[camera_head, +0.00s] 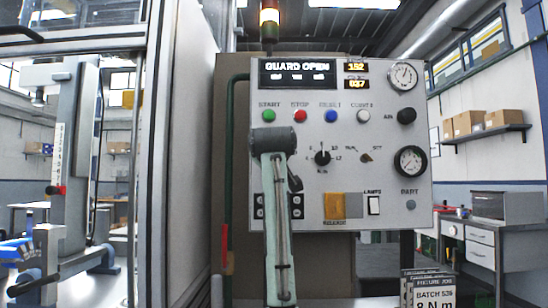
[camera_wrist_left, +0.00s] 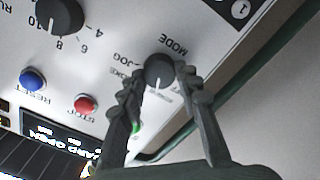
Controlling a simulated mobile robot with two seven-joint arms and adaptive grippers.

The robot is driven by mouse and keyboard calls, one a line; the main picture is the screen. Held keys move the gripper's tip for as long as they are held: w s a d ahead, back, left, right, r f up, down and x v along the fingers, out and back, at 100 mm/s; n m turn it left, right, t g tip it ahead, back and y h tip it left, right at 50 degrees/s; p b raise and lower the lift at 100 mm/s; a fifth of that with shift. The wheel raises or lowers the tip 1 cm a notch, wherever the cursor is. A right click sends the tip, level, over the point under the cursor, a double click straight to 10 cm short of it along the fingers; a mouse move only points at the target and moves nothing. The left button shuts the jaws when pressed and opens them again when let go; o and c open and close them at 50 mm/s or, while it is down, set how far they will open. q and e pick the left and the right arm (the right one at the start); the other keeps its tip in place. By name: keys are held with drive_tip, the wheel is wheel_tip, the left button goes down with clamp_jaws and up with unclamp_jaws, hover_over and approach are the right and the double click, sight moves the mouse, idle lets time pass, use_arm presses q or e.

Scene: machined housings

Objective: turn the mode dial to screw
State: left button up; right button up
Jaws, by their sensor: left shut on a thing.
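The mode dial (camera_wrist_left: 160,70) is a round dark knob with a white pointer line, under the word MODE, on the light grey panel in the left wrist view. That view is upside down. The pointer points toward the bottom of the picture. JOG is legible beside the dial; other position labels are partly covered by the fingers, and I cannot read screw. My left gripper (camera_wrist_left: 162,84) has its fingers on both sides of the dial and is shut on it. In the head view my left arm hides the dial. My right gripper is in neither view.
The control panel (camera_head: 408,200) carries a numbered knob (camera_head: 322,157), a green start button (camera_head: 268,116), a red stop button (camera_head: 299,116) and a blue reset button (camera_head: 330,116). Its display (camera_head: 297,72) reads GUARD OPEN. A dark green pipe (camera_head: 229,160) runs along the panel's left side.

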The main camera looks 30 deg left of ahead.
use_arm(q)
drive_tip(key=o, duration=1.1)
drive_tip(key=v, duration=1.2)
drive_tip(key=shift+f, duration=0.1)
